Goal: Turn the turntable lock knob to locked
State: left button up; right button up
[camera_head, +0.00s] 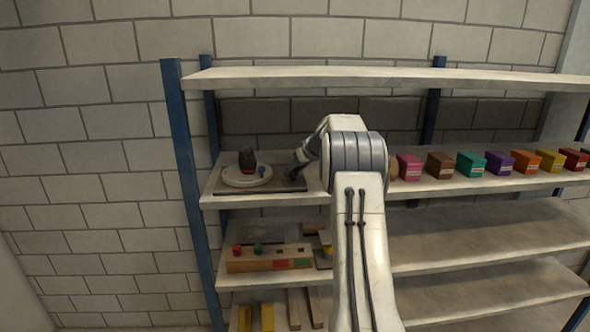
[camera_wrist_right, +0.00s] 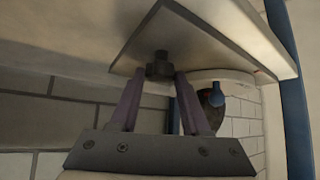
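The turntable (camera_head: 246,177) is a pale round disc on a dark base plate on the rack's second shelf. A dark, upright object (camera_head: 247,159) stands on it, with a small blue part (camera_head: 261,170) at its right side. My right gripper (camera_head: 297,178) is at the right end of the base plate. In the right wrist view, a small dark knob (camera_wrist_right: 160,66) on the base plate (camera_wrist_right: 215,35) sits between my open fingertips, with gaps hard to judge. The disc (camera_wrist_right: 222,76) and blue part (camera_wrist_right: 217,91) show beyond. My left gripper is not in view.
Coloured boxes (camera_head: 440,165) line the same shelf to the right of my arm. The top shelf (camera_head: 390,80) overhangs, and a blue post (camera_head: 183,170) stands at the left. Wooden blocks (camera_head: 268,258) lie on the shelf below.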

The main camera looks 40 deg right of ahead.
grip_shut()
